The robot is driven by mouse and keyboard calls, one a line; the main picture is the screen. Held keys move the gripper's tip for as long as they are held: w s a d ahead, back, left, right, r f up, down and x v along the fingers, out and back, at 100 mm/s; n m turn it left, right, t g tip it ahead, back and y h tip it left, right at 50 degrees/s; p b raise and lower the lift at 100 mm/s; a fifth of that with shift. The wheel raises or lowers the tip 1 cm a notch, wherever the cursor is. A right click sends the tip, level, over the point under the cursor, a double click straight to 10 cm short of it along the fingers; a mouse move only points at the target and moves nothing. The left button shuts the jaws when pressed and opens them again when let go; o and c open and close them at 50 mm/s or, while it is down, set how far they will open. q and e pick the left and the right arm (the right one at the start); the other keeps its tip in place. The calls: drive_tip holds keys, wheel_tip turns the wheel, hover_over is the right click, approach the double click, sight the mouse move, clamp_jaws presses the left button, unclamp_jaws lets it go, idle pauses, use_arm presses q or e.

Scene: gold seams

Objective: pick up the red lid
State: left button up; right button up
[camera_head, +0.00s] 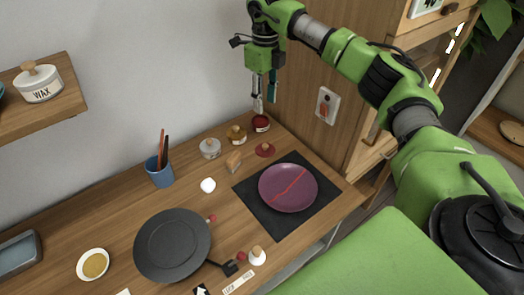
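The red lid (265,150) is a flat dark red disc with a small pale knob. It lies on the wooden worktop near the back right, in front of a dark red jar (261,124). My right gripper (265,104) points down above the jar, behind the lid and apart from it. Its two fingers look spread, with nothing visible between them. Whether a fingertip touches the jar is hard to tell. My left gripper is out of view.
A white jar (210,148) and an ochre jar (236,135) stand left of the lid, near a small wooden block (233,162). A purple plate with a red seam (287,188) lies on a black mat (252,193) in front. A wooden cabinet (300,90) rises at right.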

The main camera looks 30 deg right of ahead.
wheel_tip(320, 180, down, 4)
drive_tip(key=b, duration=0.4)
drive_tip(key=p, duration=0.2)
hover_over(266, 145)
drive_tip(key=f, duration=0.9)
drive_tip(key=shift+a+f, duration=0.2)
drive_tip(key=shift+a, duration=0.1)
drive_tip(key=shift+f, duration=0.25)
drive_tip(key=f, duration=0.1)
drive_tip(key=f+p, duration=0.1)
drive_tip(key=f, duration=0.1)
drive_tip(key=f+p, duration=0.1)
drive_tip(key=shift+d+f, duration=0.25)
drive_tip(key=shift+f, duration=0.15)
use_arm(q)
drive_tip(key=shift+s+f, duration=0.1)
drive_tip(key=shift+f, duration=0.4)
use_arm(e)
drive_tip(key=c, duration=0.9)
